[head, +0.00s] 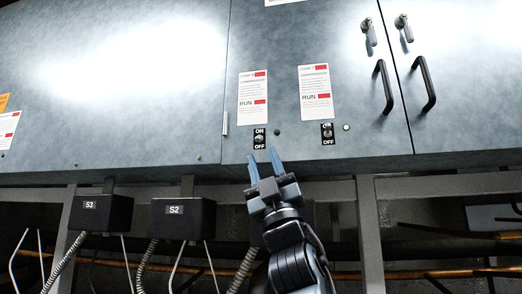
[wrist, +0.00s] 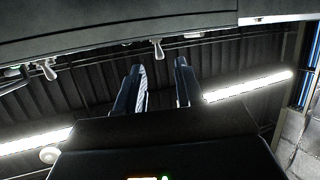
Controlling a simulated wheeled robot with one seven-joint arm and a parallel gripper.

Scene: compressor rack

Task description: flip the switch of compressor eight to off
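Two small toggle switches with ON above and OFF below sit low on the grey cabinet front. The left switch (head: 259,139) is under a label whose small heading looks like COMP 8, too blurred to be sure. The right switch (head: 327,132) is under a similar label. I cannot tell which way either lever points. My gripper (head: 263,158) is open and empty, its blue fingers pointing up just below the left switch. In the wrist view, one toggle lever (wrist: 158,50) shows beyond the gap between my fingers (wrist: 160,70), apart from them. Another lever (wrist: 48,70) is farther left.
A green lamp (head: 347,127) is lit beside the right switch; the lamp (head: 277,132) beside the left switch is dark. Door handles (head: 384,87) stick out at upper right. Boxes marked S3 (head: 88,203) and S2 (head: 174,209), with conduits, hang below the cabinet at left.

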